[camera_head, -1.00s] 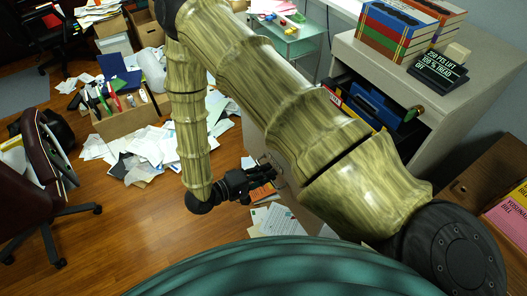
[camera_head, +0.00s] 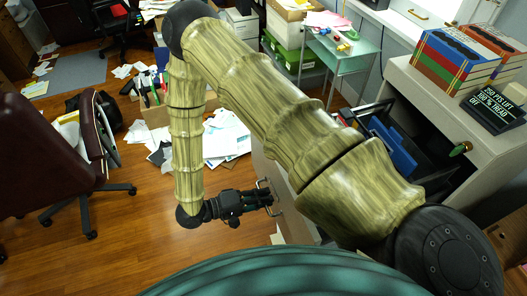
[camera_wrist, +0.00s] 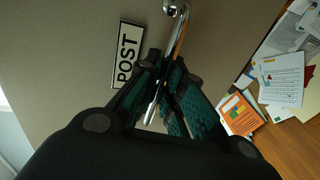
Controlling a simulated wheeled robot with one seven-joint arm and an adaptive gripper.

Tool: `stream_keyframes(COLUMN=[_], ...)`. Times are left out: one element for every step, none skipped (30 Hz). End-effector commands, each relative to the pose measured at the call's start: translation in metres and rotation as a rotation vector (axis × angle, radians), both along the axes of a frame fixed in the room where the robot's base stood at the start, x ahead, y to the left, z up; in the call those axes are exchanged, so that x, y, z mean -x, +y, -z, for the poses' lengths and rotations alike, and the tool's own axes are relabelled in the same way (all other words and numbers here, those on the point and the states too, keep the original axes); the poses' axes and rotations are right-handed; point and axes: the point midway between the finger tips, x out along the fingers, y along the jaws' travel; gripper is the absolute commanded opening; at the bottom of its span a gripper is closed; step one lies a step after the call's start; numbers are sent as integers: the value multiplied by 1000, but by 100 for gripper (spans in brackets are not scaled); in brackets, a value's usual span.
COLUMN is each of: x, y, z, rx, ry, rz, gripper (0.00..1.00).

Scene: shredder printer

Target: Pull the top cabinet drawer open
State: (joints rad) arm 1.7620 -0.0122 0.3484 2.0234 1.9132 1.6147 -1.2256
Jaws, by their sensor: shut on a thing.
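The beige cabinet (camera_head: 431,92) stands at the right in the head view. Its top drawer is open, and blue folders (camera_head: 392,145) show inside it. The drawer front (camera_head: 292,222) is mostly hidden behind my arm. My gripper (camera_head: 268,196) is at the drawer front, shut on the metal handle. In the wrist view, the handle (camera_wrist: 176,10) runs between my gripper's fingers (camera_wrist: 163,95) against the grey-beige front. A "POST" label (camera_wrist: 127,55) is on that front beside the handle.
Books (camera_head: 452,62) and a black letter sign (camera_head: 493,108) stand on the cabinet top. A dark red chair (camera_head: 50,140) is at the left. Papers (camera_head: 225,138) and a box lie on the floor beyond my arm. Wood floor (camera_head: 130,235) left of my gripper is clear.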

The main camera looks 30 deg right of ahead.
Motion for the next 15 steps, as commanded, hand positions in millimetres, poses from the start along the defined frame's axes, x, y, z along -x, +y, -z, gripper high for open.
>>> stream_keyframes(x=[0,0,0,0,0,0,0,0,0,0,0,0,0,0,0], y=[0,0,0,0,0,0,0,0,1,1,1,1,1,1,1], z=[0,0,0,0,0,0,0,0,0,0,0,0,0,0,0], rx=[0,0,0,0,0,0,0,0,0,0,0,0,0,0,0], ry=[-2,-2,-1,-1,-1,-1,-1,-1,0,0,0,0,0,-1,-1], rz=[1,2,3,3,3,3,3,3,3,3,3,3,3,2,2], gripper=[0,0,0,0,0,0,0,0,0,0,0,0,14,20,27])
